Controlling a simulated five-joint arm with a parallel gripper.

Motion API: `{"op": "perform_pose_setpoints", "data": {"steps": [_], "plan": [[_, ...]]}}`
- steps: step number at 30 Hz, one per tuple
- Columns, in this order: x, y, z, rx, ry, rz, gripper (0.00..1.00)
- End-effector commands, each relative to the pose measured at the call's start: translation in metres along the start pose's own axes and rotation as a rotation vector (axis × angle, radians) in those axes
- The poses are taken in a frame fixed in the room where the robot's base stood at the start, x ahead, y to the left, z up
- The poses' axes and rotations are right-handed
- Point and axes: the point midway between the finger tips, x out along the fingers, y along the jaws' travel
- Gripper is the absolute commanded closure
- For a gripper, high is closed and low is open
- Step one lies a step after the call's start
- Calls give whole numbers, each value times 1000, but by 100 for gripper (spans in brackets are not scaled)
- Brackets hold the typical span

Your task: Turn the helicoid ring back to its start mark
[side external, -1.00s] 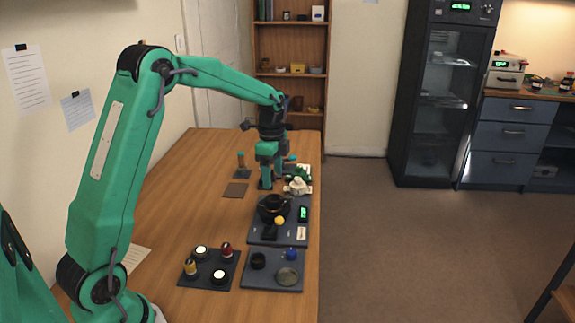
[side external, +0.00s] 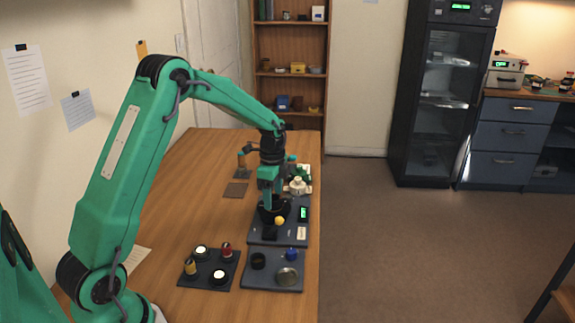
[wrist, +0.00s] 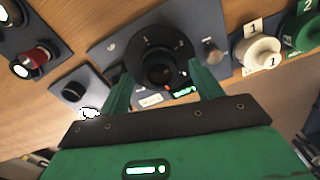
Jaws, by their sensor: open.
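The helicoid ring is a black round part (side external: 264,217) on a blue-grey panel (side external: 255,238), partly hidden by my gripper in the side view. In the wrist view the black ring (wrist: 150,42) shows pale marks on its face and a dark round centre. My gripper (side external: 271,203) points down over the ring. In the wrist view its two green fingers (wrist: 162,72) are apart, one on each side of the ring's near part. I cannot tell whether they touch it. A lit green display (side external: 303,213) and a white label (side external: 301,232) sit on the panel.
A dark tray (side external: 209,270) with several small round parts and another tray (side external: 272,283) lie nearer the camera. White and green parts (side external: 299,183) stand behind the panel.

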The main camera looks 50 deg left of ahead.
Motion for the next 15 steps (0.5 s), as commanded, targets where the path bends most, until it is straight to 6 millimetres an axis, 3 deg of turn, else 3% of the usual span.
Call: {"op": "perform_pose_setpoints", "data": {"steps": [13,15], "plan": [[9,0,0,0,0,1,35],[9,0,0,0,0,1,49]]}}
